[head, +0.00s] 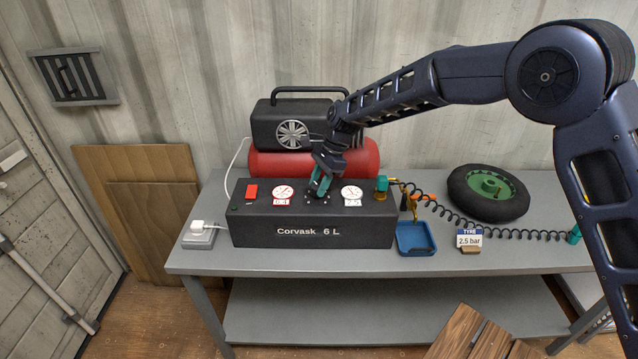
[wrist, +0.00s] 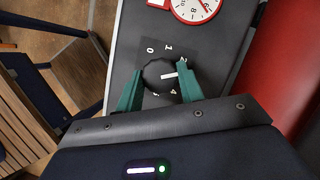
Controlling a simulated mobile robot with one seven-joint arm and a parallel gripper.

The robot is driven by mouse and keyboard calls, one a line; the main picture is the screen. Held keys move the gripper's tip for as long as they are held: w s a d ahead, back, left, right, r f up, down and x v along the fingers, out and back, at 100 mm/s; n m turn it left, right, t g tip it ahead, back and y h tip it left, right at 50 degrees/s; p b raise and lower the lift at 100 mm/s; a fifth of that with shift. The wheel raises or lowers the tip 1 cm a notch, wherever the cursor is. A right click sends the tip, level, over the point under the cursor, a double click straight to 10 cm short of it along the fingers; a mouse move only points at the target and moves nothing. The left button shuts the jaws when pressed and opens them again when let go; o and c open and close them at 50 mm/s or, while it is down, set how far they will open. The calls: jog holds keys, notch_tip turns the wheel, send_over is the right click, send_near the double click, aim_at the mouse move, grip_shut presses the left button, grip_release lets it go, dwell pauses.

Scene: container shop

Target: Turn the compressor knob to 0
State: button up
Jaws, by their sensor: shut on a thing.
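The compressor panel is a dark box (head: 310,235) marked "Corvask 6 L" on the grey bench. Its black knob (wrist: 154,72) shows in the wrist view between the two green fingers of my gripper (wrist: 160,86). The fingers are shut on its sides. The knob's white pointer line points right, toward the right finger, just below the 2. The 0, 1 and 2 show above the knob; 4 and 5 show below; any 3 is hidden by the finger. In the head view my gripper (head: 318,187) comes down on the panel's top and hides most of the knob.
Two gauges (head: 282,193) (head: 351,194) flank the knob; a red switch (head: 251,190) is at left. The red tank (head: 270,163) and black motor (head: 265,125) stand behind. A blue tray (head: 416,240), coiled hose (head: 455,217) and wheel (head: 461,190) lie to the right.

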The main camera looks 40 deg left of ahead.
jog(key=n+h, duration=0.1)
jog(key=n, duration=0.2)
jog(key=n+h, duration=0.1)
jog(key=n, duration=0.1)
jog(key=shift+a+n, duration=0.2)
jog(key=shift+n, duration=0.2)
jog(key=n+h, duration=0.1)
jog(key=n, duration=0.3)
jog(key=shift+a+n+t+h, duration=0.1)
jog(key=shift+n+t+h, duration=0.2)
jog(key=shift+h, duration=0.1)
jog(key=n, duration=0.2)
jog(key=n+t+h, duration=0.1)
jog(key=n, duration=0.2)
jog(key=shift+s+a+n, duration=0.1)
jog(key=shift+s+n, duration=0.05)
jog(key=shift+n, duration=0.15)
jog(key=n+t, duration=0.1)
jog(key=n, duration=0.1)
jog(key=n+t+h, duration=0.1)
jog(key=n, duration=0.2)
jog(key=shift+s+t, duration=0.1)
jog(key=shift+t, duration=0.2)
jog(key=shift+n, duration=0.4)
jog(key=o, duration=1)
jog(key=v, duration=1)
jog(key=shift+a+r, duration=0.25)
jog(key=shift+r, duration=0.1)
